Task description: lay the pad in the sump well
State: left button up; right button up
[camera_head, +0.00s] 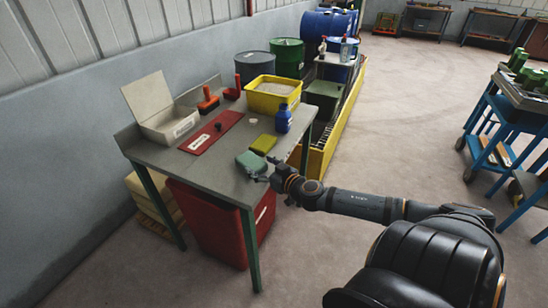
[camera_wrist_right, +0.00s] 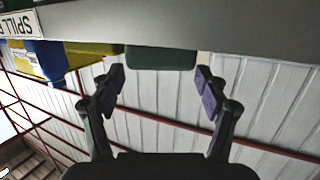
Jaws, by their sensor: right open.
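A teal-green pad (camera_head: 250,161) lies near the front right edge of the grey bench. A yellow-green block (camera_head: 263,144) lies just behind it. My right gripper (camera_head: 264,178) is at the bench edge beside the teal pad. In the right wrist view, which is upside down, the open fingers (camera_wrist_right: 160,88) point at the green pad (camera_wrist_right: 161,58), which shows between and beyond the fingertips. The fingers hold nothing. My left gripper is not in view.
The bench (camera_head: 218,180) also carries a blue bottle (camera_head: 283,119), a yellow tub (camera_head: 272,94), a red board (camera_head: 211,132) and an open white box (camera_head: 165,122). A red bin (camera_head: 215,225) stands underneath.

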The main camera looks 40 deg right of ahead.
pick_arm(q)
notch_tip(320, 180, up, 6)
jog(key=p, duration=0.4)
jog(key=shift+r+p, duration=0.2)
jog(key=shift+p, duration=0.15)
pick_arm(e)
jog(key=s+r, duration=0.1)
jog(key=s, duration=0.5)
jog(key=shift+s+r, duration=0.15)
jog(key=shift+s, duration=0.15)
